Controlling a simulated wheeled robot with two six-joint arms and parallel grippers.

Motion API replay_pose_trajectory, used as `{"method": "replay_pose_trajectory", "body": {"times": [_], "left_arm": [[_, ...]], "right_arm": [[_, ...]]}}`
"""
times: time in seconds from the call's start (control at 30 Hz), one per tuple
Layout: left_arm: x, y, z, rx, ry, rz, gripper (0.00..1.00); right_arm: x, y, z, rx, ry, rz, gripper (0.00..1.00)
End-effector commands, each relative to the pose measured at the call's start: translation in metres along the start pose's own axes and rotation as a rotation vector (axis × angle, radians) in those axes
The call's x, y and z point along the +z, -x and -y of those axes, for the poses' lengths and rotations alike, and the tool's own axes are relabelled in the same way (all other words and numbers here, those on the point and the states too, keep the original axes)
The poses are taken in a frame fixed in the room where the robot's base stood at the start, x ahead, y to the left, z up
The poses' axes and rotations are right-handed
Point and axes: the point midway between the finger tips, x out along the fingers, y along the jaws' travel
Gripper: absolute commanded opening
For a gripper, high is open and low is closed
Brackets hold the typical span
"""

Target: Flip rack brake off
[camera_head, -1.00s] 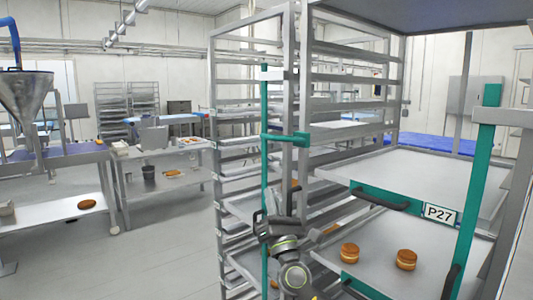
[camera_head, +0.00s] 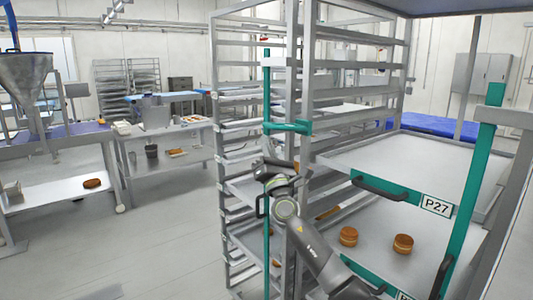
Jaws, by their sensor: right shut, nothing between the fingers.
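The tall grey wheeled-type rack (camera_head: 308,120) stands in the middle, with many tray levels. A thin teal vertical bar (camera_head: 267,85) runs along its near-left side, with a short teal crosspiece (camera_head: 288,127) near mid height. I cannot make out a part that is clearly the brake, and the rack's foot is out of view. My right gripper (camera_head: 265,169) is shut and empty, beside the teal bar and a little below the crosspiece. Whether it touches the bar is unclear. My right arm hides part of the lower rack. My left gripper is not in view.
Steel tables (camera_head: 165,158) and a funnel (camera_head: 25,80) are at the left. The floor at left is open.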

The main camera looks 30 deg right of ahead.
Motion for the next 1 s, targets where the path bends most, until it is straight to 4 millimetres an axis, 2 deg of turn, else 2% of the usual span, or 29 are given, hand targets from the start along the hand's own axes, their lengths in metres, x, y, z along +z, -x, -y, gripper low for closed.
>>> {"method": "replay_pose_trajectory", "body": {"times": [0.03, 0.2, 0.67, 1.0], "left_arm": [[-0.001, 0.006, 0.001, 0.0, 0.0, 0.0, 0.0], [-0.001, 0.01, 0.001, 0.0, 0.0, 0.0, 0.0], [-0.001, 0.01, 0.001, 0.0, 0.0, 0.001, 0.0], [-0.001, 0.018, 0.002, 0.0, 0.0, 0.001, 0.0]], "right_arm": [[0.005, -0.005, -0.001, 0.0, 0.001, 0.0, 0.0], [0.009, -0.009, 0.0, 0.0, 0.0, 0.0, 0.0], [0.01, -0.01, 0.0, -0.004, -0.005, 0.0, 0.0], [0.007, -0.022, -0.002, -0.073, -0.073, 0.0, 0.0]]}}
